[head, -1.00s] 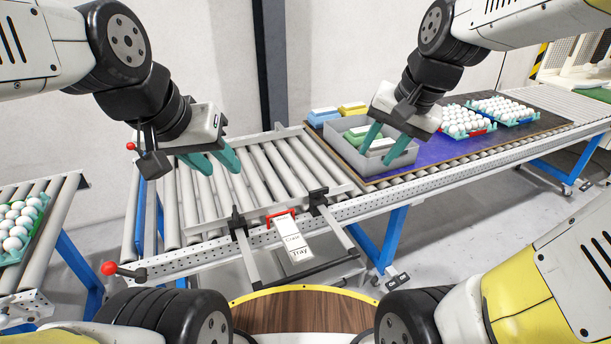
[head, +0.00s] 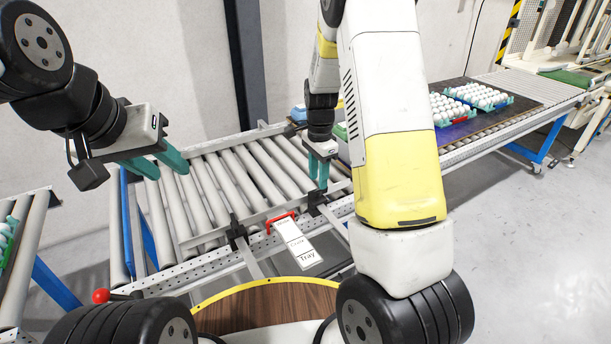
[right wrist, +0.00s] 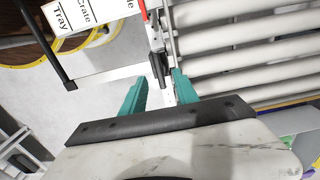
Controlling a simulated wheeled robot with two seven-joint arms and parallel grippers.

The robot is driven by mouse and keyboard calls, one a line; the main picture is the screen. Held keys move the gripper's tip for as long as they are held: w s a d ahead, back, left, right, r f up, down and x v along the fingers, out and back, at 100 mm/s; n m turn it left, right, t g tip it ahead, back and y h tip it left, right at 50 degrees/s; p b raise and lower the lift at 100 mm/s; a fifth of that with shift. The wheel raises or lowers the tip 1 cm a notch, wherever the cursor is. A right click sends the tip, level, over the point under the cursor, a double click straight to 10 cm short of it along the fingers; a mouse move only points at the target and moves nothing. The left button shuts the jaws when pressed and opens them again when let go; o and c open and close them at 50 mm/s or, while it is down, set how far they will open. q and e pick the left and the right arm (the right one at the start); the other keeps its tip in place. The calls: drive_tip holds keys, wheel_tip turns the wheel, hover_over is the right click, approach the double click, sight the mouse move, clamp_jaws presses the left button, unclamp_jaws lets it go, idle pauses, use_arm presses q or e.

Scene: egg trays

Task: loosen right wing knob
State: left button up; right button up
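The right wing knob, a black clamp (head: 315,203), sits on the conveyor's front rail, right of the red-handled label board. In the right wrist view the black knob (right wrist: 157,65) shows ahead of and between my teal fingertips. My right gripper (head: 318,187) points down just above the clamp; in the right wrist view it (right wrist: 158,78) is open, fingers either side of the knob's line. I see no contact with the knob. The left black clamp (head: 237,233) is on the same rail. My left gripper (head: 169,168) is open and empty over the rollers at left.
A label board (head: 297,247) with a red handle (head: 281,219) hangs between the clamps. Egg trays (head: 482,97) stand on the conveyor at right. My right arm hides much of the grey crate area. A red-tipped lever (head: 101,296) is at lower left.

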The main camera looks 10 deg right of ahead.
sight(318, 190)
drive_tip(key=shift+f, duration=2.8)
clamp_jaws()
